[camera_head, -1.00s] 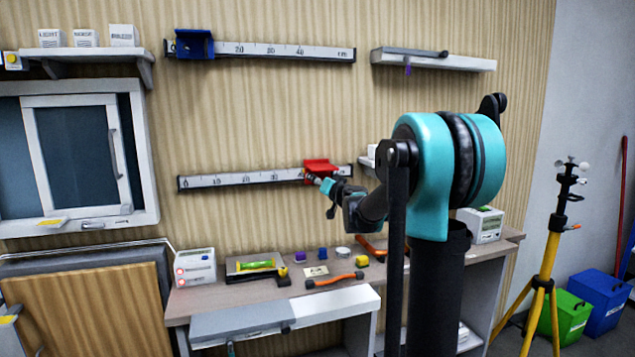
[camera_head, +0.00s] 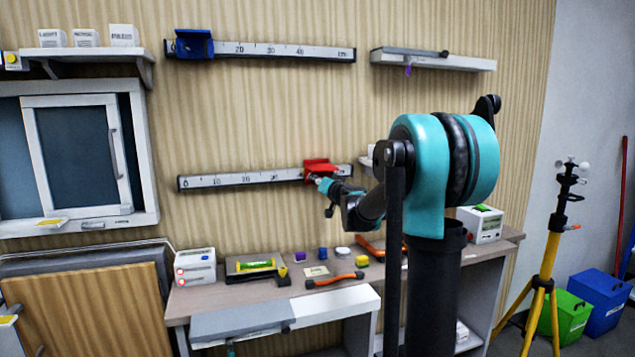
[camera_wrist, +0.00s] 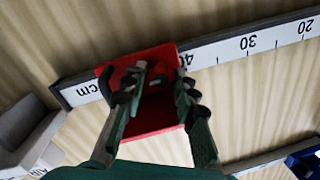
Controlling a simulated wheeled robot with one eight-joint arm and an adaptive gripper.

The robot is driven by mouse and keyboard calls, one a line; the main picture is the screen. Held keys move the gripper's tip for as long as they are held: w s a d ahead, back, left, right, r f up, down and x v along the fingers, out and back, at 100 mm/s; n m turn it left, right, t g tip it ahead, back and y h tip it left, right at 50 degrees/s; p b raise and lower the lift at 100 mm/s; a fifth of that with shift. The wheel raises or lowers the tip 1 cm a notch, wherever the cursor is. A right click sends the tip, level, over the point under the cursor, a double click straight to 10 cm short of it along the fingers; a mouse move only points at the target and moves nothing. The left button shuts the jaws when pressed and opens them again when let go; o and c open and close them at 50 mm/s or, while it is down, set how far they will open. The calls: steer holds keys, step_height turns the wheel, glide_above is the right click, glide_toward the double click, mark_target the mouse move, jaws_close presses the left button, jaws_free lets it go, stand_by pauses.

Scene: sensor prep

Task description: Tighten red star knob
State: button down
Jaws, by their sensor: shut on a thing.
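A red carriage (camera_head: 317,170) sits on the lower wall ruler rail (camera_head: 240,179), near its right end. It also shows in the wrist view (camera_wrist: 155,122), close to the 40 mark. My gripper (camera_head: 326,184) is at the front of the carriage. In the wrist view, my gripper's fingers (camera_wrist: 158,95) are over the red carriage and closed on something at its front. The red star knob cannot be made out clearly; the fingers and shadow hide it.
A blue carriage (camera_head: 195,45) sits on the upper ruler rail (camera_head: 290,51). A small wall shelf (camera_head: 435,62) is at upper right. The workbench (camera_head: 215,299) below holds a level (camera_head: 257,266), an orange-handled tool (camera_head: 335,280) and small blocks. A yellow tripod (camera_head: 545,270) stands at right.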

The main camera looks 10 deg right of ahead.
steer(key=shift+m, duration=0.3)
steer(key=shift+m+t, duration=0.3)
steer(key=shift+m, duration=2.5)
steer(key=c, duration=1.2)
jaws_free()
steer(key=shift+v, duration=4)
steer(key=shift+f, duration=0.1)
